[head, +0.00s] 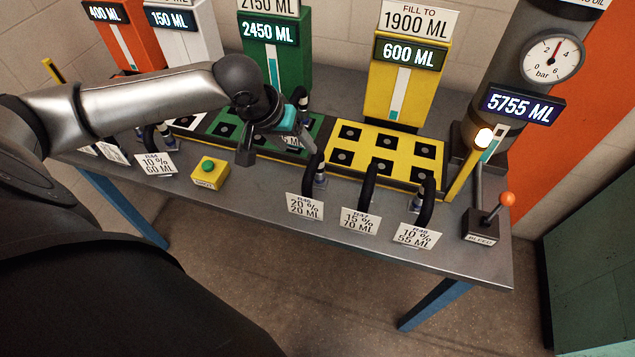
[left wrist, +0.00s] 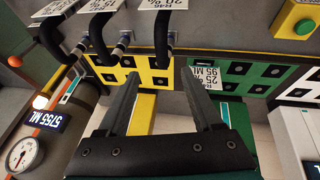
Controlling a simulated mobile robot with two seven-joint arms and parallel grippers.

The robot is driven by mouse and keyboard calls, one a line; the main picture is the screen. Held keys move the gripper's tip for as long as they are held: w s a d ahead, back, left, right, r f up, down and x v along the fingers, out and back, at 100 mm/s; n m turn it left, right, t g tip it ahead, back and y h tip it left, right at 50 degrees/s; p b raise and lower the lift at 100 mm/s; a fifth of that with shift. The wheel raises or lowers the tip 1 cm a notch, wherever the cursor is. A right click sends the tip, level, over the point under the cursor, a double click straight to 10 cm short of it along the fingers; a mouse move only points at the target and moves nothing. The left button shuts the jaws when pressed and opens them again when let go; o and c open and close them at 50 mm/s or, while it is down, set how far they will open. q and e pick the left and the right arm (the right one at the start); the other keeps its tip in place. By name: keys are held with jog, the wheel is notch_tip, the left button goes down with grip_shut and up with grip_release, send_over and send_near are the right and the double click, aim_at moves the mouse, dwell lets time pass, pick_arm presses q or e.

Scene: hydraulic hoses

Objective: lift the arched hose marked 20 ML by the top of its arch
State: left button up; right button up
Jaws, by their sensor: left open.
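The arched black hose marked 20 ML (head: 320,168) stands at the front edge of the bench, behind its white card (head: 305,206). My left gripper (head: 276,150) is open and empty above the bench, just left of this hose, and partly overlaps it in the head view. In the left wrist view, which is upside down, the hose (left wrist: 162,38) shows beyond and between the two open fingertips (left wrist: 160,75), apart from them. Its card (left wrist: 166,4) is cut by the top edge. My right gripper is not in view.
Hoses marked 70 ML (head: 370,182) and 55 ML (head: 427,203) stand to the right. A yellow socket plate (head: 385,138) and a green one (head: 228,112) lie behind. A yellow button box (head: 210,174) stands left, a red-knobbed lever (head: 507,200) right. Tall gauges line the back.

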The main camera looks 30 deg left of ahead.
aim_at(311, 164)
pick_arm(q)
jog(key=x, duration=1.3)
jog(key=shift+a+f, duration=0.1)
jog(key=shift+f, duration=0.15)
grip_shut()
jog(key=shift+w+r, duration=0.1)
dwell(1.0)
